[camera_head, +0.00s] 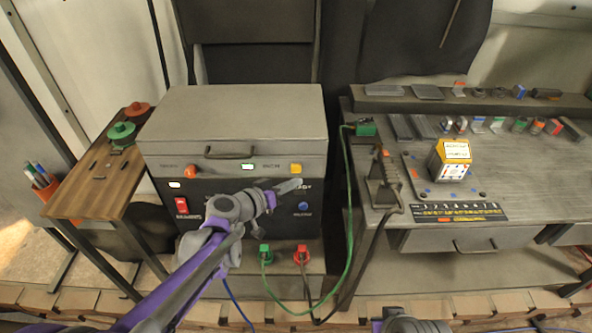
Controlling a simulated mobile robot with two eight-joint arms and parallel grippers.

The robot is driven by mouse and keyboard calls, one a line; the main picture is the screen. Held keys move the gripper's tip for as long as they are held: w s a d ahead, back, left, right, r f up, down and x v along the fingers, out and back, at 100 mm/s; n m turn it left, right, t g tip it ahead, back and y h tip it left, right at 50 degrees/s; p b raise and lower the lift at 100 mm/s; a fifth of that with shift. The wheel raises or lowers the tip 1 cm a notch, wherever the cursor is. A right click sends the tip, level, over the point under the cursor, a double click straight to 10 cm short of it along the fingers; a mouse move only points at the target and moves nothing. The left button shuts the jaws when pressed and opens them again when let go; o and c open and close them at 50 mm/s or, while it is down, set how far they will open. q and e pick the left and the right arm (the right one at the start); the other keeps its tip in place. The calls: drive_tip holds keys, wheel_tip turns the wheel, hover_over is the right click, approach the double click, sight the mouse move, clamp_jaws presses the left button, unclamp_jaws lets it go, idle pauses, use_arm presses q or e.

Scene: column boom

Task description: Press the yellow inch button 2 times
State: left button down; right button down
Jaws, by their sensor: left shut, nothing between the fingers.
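Whether the tips touch the panel cannot be told. The gripper hides part of the dark panel and its lettering. Of my right arm only grey and purple parts show at the bottom edge; its fingers are not visible.
Around the yellow button are an orange button (190,171), a red switch (182,206) and a blue button (303,206). Green (265,252) and red (301,254) plugs with cables stand below. A workbench (520,170) is at right, a wooden side table (95,185) at left.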

sight(301, 170)
use_arm(q)
drive_tip(key=shift+w, duration=0.95)
idle(1.4)
drive_tip(key=shift+w, duration=0.45)
drive_tip(key=shift+w, duration=0.45)
idle(0.6)
drive_tip(key=shift+s, duration=0.9)
drive_tip(key=shift+s+p, duration=0.4)
drive_tip(key=shift+s, duration=2.1)
